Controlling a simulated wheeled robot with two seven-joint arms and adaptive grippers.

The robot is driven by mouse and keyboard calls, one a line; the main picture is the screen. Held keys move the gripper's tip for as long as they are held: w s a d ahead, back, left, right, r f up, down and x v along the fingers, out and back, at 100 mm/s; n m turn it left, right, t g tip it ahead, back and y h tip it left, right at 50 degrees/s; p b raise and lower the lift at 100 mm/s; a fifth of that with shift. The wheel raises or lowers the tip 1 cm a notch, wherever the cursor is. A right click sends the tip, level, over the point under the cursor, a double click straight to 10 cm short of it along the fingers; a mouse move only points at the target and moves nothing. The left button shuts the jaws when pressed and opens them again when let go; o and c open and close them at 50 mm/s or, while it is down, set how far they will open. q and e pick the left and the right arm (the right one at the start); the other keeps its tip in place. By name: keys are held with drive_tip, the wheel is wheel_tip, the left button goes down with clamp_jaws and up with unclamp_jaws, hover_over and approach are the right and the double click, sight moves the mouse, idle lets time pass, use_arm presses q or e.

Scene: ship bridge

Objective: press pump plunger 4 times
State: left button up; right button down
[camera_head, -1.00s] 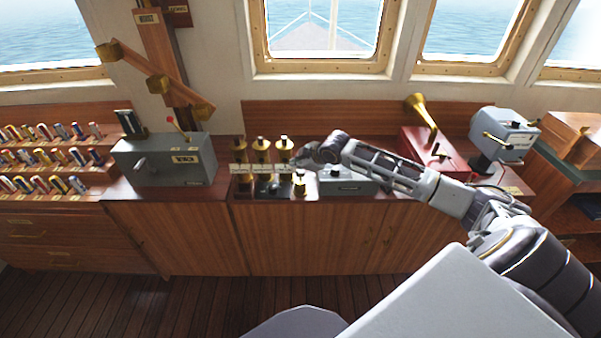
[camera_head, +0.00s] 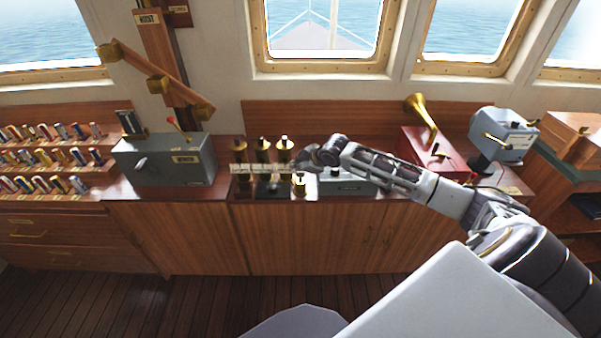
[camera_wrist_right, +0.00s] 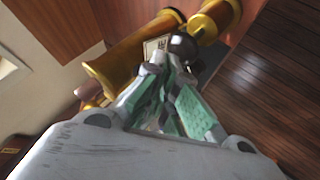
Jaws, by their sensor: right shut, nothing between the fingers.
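Several brass cylinders with knobbed tops stand on the console. Three are in the back row, among them the middle one (camera_head: 262,150) and the right one (camera_head: 284,150). A shorter brass piece (camera_head: 300,186) stands in front on the right. I cannot tell for sure which is the pump. My right gripper (camera_head: 300,163) is shut and empty, close beside the right brass pieces. In the right wrist view, its green-padded fingers (camera_wrist_right: 168,82) are together near a dark round knob (camera_wrist_right: 184,46) and a brass cylinder (camera_wrist_right: 122,64). Contact is unclear. My left gripper is not in view.
A grey box (camera_head: 345,184) lies under my right forearm. A grey lever box (camera_head: 165,160) stands to the left. A red box with a brass horn (camera_head: 435,150) and a blue-grey device (camera_head: 503,135) stand to the right. Wooden cabinet fronts (camera_head: 310,240) drop below the console.

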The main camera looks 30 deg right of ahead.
sight(298, 172)
drive_tip(key=shift+f, duration=1.65)
idle(2.5)
drive_tip(key=shift+r, duration=0.15)
drive_tip(key=shift+r+p, duration=1.85)
drive_tip(key=shift+p, duration=0.2)
drive_tip(key=shift+r, duration=0.1)
drive_tip(key=shift+r, duration=0.1)
drive_tip(key=shift+r+p, duration=2.4)
drive_tip(key=shift+p, duration=0.3)
